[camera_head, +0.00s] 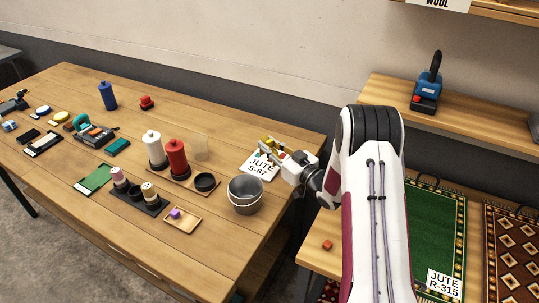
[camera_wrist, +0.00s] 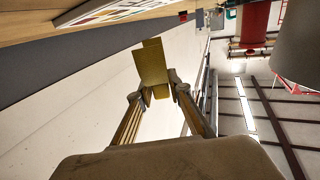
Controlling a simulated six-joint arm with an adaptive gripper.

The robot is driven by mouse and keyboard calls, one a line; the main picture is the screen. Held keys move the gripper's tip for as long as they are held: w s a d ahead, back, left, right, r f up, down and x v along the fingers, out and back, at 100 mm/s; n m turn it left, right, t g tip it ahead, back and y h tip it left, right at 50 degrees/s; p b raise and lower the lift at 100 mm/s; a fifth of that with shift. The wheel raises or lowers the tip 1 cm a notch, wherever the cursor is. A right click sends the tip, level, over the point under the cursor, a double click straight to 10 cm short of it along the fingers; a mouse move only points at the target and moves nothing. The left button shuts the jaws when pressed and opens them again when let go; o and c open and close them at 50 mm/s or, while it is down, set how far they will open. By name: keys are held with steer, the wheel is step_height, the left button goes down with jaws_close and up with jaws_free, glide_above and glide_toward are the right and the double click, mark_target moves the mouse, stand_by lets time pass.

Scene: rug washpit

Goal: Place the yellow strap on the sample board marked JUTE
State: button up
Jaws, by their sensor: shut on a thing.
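The sample board marked JUTE S-67 (camera_head: 259,166) lies on the wooden table near its far right corner. My gripper (camera_head: 272,153) is over the board's far right part and hides some of it. In the wrist view my gripper (camera_wrist: 160,90) is shut on the yellow strap (camera_wrist: 152,62), which sticks out beyond the fingertips. In the head view the strap (camera_head: 267,140) is small and partly hidden. The board's coloured patches show at the wrist view's top (camera_wrist: 105,11), apart from the strap in that picture. I cannot tell the height between them.
A metal bucket (camera_head: 245,193) stands just in front of the board. A green rug tagged JUTE R-315 (camera_head: 434,225) lies at right.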

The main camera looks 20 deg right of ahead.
steer(key=shift+f, duration=0.15)
steer(key=shift+f, duration=1.75)
steer(key=shift+f, duration=0.1)
steer(key=o, duration=0.9)
steer(key=v, duration=1.2)
steer(key=shift+d, duration=0.1)
